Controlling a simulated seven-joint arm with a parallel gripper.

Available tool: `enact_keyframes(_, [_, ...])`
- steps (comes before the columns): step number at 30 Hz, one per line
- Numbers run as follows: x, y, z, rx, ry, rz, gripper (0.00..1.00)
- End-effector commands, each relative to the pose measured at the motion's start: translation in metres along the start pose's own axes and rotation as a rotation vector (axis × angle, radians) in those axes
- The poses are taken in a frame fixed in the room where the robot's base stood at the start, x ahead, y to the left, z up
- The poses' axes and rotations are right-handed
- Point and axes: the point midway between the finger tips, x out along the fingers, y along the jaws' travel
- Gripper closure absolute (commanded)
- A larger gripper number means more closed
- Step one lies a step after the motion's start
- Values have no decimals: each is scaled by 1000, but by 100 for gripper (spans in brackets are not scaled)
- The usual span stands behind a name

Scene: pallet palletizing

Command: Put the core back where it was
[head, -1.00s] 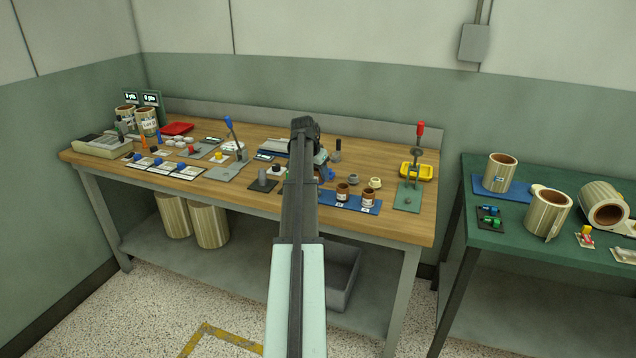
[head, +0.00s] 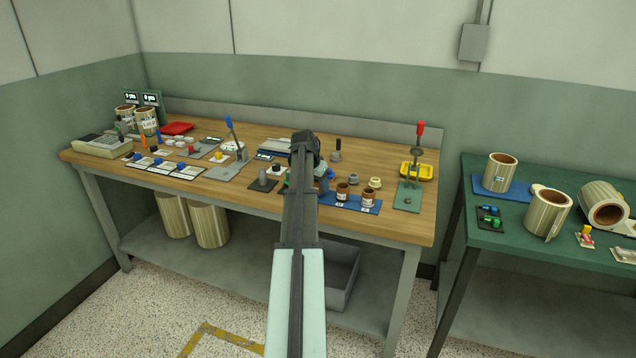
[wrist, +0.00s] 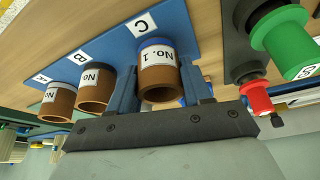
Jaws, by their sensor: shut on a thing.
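My gripper (wrist: 160,88) is shut on a brown cardboard core (wrist: 158,78) with a white "No. 1" label. The held core is at the spot beside the "C" mark (wrist: 140,24) on the blue board (wrist: 195,25). I cannot tell whether it rests on the board or is just above it. Two similar labelled cores stand on the same board: one by "B" (wrist: 94,90) and one by "A" (wrist: 58,101). In the head view, these two cores (head: 342,192) (head: 368,195) stand right of my gripper, which is mostly hidden behind my arm.
A green spool-like part (wrist: 290,42) and a red one (wrist: 257,97) are close beside the gripper in the wrist view. A lever press (head: 408,196) and yellow tray (head: 424,172) stand right of the blue board (head: 335,204). The bench's front edge is mostly clear.

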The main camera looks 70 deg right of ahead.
Motion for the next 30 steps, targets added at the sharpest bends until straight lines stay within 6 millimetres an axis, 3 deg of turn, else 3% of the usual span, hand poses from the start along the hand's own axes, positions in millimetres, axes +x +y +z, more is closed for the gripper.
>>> enact_keyframes(6, [3,0,1,0,0,0,85])
enact_keyframes(7, [3,0,1,0,0,0,49])
enact_keyframes(14, [3,0,1,0,0,0,27])
enact_keyframes(23, [1,0,0,0,0,0,25])
enact_keyframes(30, [-23,0,-3,0,1,-1,25])
